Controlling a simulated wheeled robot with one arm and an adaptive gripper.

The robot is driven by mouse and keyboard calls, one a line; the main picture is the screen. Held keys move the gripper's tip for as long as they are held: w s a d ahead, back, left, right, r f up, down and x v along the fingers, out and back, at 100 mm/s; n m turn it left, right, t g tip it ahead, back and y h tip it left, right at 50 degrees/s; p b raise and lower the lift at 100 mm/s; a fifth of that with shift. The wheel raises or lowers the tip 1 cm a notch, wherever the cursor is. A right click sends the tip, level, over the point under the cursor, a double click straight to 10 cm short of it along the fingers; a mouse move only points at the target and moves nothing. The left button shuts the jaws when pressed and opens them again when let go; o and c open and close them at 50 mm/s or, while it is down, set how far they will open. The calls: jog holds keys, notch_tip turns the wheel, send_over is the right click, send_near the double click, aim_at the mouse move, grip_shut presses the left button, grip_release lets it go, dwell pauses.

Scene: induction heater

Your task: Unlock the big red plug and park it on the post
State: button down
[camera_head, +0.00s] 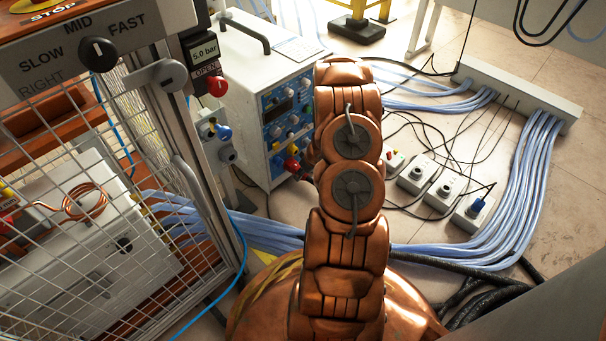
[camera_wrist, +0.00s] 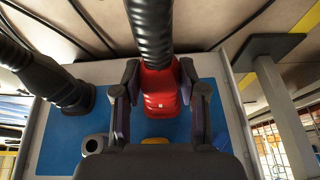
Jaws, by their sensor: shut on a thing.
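The big red plug (camera_wrist: 160,92) is in the middle of the wrist view, with a thick black ribbed cable running up from it. My gripper (camera_wrist: 159,82) has its two dark fingers closed on the plug's sides. The plug is in front of the blue panel (camera_wrist: 110,122). I cannot tell whether it is locked or seated. In the head view, a bit of red (camera_head: 291,165) shows at the white unit's blue front (camera_head: 272,130), beside my copper arm. My arm hides most of the gripper there. I cannot make out the parking post for sure.
A wire-mesh guard (camera_head: 110,215) and its control panel stand at left. A blue plug (camera_head: 222,132) sits beside the white unit. Small socket boxes (camera_head: 445,190) and pale blue hoses (camera_head: 520,180) lie on the floor at right. In the wrist view, a dark connector (camera_wrist: 62,88) is at left.

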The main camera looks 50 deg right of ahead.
jog(key=shift+d, duration=0.1)
jog(key=c, duration=0.6)
grip_release()
jog(key=shift+o, duration=0.2)
jog(key=v, duration=1.2)
jog(key=shift+r, duration=0.1)
